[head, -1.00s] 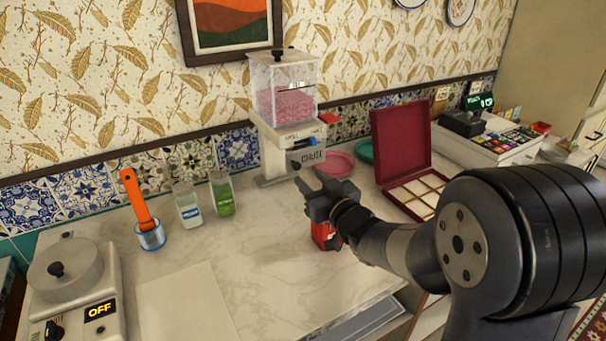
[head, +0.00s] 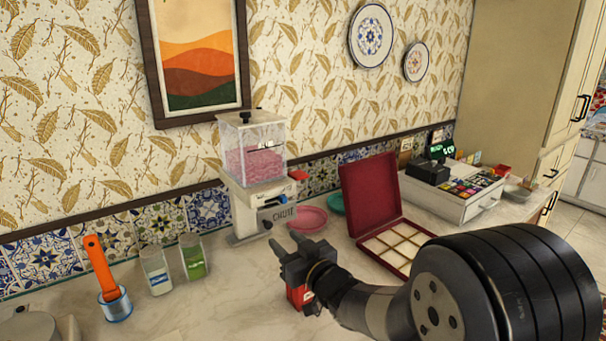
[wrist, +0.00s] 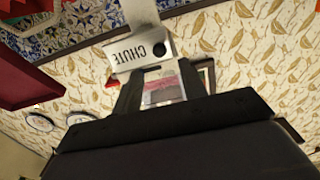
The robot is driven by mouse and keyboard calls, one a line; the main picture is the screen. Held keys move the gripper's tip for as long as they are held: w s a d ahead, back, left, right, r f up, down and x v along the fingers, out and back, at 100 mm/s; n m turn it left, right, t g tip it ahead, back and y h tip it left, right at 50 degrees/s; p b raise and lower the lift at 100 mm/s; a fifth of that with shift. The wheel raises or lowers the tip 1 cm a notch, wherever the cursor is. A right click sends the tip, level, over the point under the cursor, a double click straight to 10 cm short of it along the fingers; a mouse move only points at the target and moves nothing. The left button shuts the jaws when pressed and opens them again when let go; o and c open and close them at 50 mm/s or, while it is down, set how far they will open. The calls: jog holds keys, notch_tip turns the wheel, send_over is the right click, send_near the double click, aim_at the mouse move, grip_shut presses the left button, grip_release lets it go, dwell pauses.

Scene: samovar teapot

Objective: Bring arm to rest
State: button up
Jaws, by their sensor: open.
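My gripper (head: 287,250) is open and empty above the marble counter (head: 215,305), in front of the dispenser marked CHUTE (head: 252,165). My arm reaches in from the lower right. A red object (head: 299,296) shows just below and behind my gripper, partly hidden by it; I cannot tell what it is. In the wrist view my two fingers (wrist: 155,95) stand apart, with the white CHUTE plate (wrist: 137,48) upside down beyond them.
An open dark red box (head: 375,205) with compartments stands right of my gripper. Pink (head: 305,219) and teal (head: 337,203) plates lie behind. Jars with white (head: 156,271) and green (head: 194,258) contents and an orange-handled tool (head: 101,268) stand left. A cash register (head: 455,187) is at the far right.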

aim_at(270, 225)
jog(key=p+x, duration=0.1)
jog(key=x, duration=0.6)
jog(key=shift+w+a, duration=0.2)
jog(key=shift+w, duration=0.05)
jog(key=shift+s+d, duration=0.4)
jog(key=shift+s, duration=0.1)
